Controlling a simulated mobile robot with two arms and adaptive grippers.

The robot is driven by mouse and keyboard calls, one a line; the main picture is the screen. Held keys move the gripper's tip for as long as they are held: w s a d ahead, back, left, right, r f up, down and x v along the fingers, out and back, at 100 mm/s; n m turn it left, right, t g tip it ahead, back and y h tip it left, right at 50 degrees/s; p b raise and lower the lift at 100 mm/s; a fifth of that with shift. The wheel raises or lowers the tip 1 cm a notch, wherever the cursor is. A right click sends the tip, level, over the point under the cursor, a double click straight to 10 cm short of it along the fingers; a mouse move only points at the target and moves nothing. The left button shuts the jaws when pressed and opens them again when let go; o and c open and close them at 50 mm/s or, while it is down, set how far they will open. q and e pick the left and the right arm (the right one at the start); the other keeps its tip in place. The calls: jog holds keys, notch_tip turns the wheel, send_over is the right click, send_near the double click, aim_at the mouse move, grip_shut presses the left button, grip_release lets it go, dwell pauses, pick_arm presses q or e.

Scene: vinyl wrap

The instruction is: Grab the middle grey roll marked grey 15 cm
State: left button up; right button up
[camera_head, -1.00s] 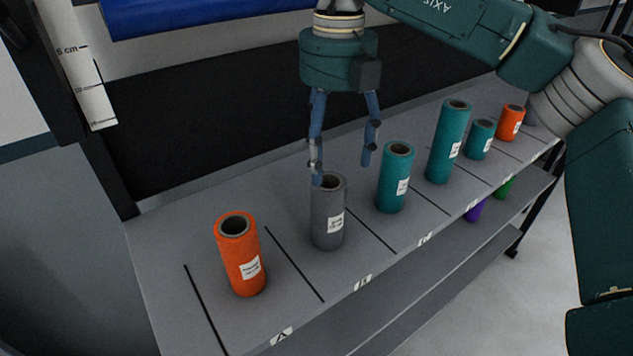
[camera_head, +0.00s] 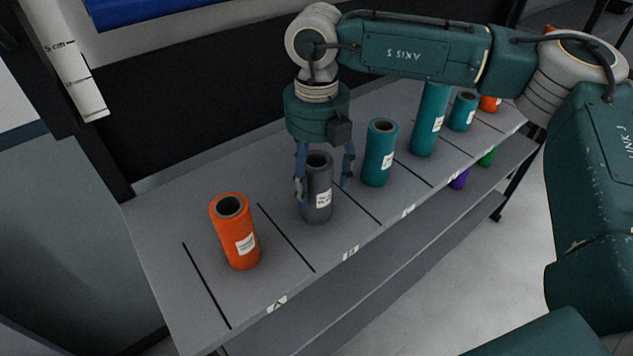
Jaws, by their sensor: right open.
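The grey roll (camera_head: 318,192) stands upright on the shelf top, with a white label on its front that is too small to read. My right gripper (camera_head: 324,190) points down over it and is open. One blue finger is at the roll's left side and the other is at its right, with the roll's upper part between them. I cannot tell whether either finger touches it. My left gripper is not in view.
An orange roll (camera_head: 236,232) stands to the left on the shelf (camera_head: 180,226). A teal roll (camera_head: 380,152) stands close to the right finger, with a taller teal roll (camera_head: 429,120) and a short teal one (camera_head: 463,112) beyond.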

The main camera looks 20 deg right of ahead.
jog(key=c, duration=1.5)
jog(key=shift+w, duration=0.1)
